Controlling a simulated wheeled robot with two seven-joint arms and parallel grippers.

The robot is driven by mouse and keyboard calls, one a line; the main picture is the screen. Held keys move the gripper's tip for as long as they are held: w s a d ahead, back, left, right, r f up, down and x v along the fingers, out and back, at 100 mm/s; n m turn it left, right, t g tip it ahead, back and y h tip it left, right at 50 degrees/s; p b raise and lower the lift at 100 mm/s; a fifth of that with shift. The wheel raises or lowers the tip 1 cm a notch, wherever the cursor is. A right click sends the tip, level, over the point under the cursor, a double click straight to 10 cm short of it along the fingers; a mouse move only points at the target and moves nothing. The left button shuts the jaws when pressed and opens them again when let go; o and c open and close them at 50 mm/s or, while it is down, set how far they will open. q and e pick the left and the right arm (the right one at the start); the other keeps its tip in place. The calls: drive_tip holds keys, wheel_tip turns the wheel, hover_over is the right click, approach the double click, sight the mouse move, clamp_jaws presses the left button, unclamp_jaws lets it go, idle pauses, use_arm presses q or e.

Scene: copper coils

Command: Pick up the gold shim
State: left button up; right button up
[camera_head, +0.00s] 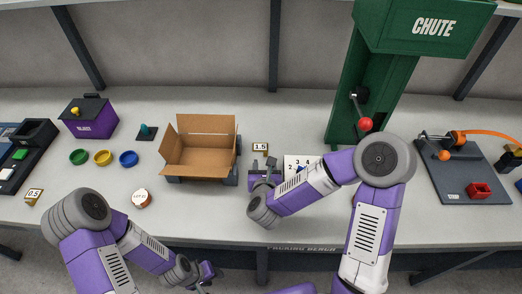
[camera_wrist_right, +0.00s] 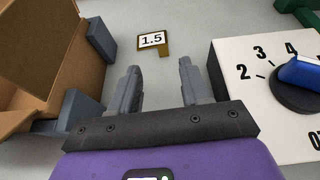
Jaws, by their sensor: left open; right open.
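A small gold shim with a white tag reading 1.5 (camera_wrist_right: 165,50) lies flat on the bench, ahead of my right gripper (camera_wrist_right: 158,85) in the right wrist view. It also shows in the head view (camera_head: 265,153), between the cardboard box and the numbered dial panel. My right gripper (camera_head: 263,168) is open and empty, its fingers pointing toward the shim and apart from it. A similar gold piece tagged 0.5 (camera_head: 33,195) lies at the far left of the bench. My left gripper (camera_head: 207,278) is open at the bench's front side, low in the head view.
The open cardboard box (camera_head: 205,146) stands left of my right gripper. The dial panel (camera_wrist_right: 255,105) with a blue knob is close on the right. A green chute (camera_head: 350,110) with a red-knobbed lever stands behind. Green, yellow and blue rings (camera_head: 103,158) lie left.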

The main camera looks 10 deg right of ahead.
sight(266, 153)
drive_tip(key=x, duration=0.3)
drive_tip(key=b+x, duration=0.1)
drive_tip(key=x, duration=0.3)
drive_tip(key=shift+d+r, duration=0.15)
drive_tip(key=shift+d, duration=0.1)
clamp_jaws()
